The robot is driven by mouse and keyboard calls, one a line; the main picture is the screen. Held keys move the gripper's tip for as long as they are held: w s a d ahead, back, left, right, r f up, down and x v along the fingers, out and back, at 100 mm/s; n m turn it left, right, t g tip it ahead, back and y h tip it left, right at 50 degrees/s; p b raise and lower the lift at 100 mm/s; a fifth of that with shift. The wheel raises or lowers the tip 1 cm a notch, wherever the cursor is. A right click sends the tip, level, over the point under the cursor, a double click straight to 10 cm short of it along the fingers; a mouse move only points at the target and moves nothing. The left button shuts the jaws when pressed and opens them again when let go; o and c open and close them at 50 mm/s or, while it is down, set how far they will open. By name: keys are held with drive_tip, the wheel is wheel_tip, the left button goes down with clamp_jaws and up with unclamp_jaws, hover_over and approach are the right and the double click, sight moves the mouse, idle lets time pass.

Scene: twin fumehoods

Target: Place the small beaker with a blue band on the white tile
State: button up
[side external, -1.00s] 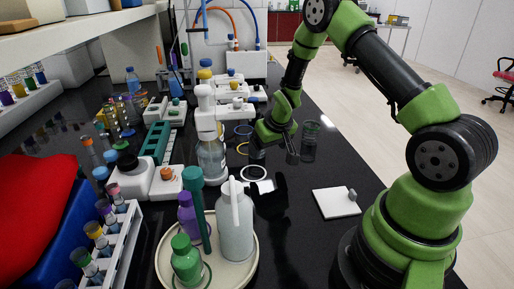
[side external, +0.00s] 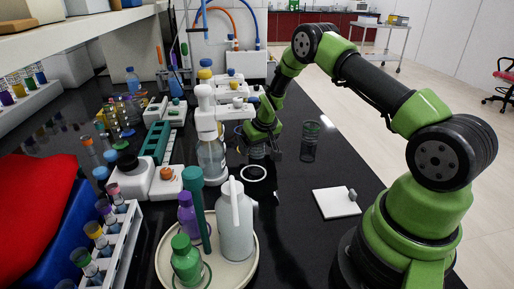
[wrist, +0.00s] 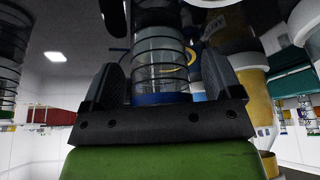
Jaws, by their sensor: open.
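A small clear beaker (wrist: 160,62) with a blue band (wrist: 162,98) stands between the two fingers of my gripper (wrist: 163,78) in the wrist view. The fingers are open, one on each side of it; I cannot tell whether either touches the glass. In the side external view, my gripper (side external: 262,146) is low over the black bench, and the beaker (side external: 256,151) is partly hidden by it. The square white tile (side external: 330,204) lies flat nearer the camera and to the right. A small grey knob-like piece shows at its right edge.
A taller clear beaker (side external: 310,142) stands just right of my gripper. A white apparatus with a bottle (side external: 211,160) is close on the left. A white ring (side external: 253,173) lies in front. A round tray (side external: 168,262) holds bottles. Bench between gripper and tile looks clear.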

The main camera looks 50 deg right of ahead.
drive_tip(key=shift+c, duration=0.2)
drive_tip(key=c, duration=1.1)
drive_tip(key=shift+o, duration=0.2)
drive_tip(key=shift+r, duration=0.2)
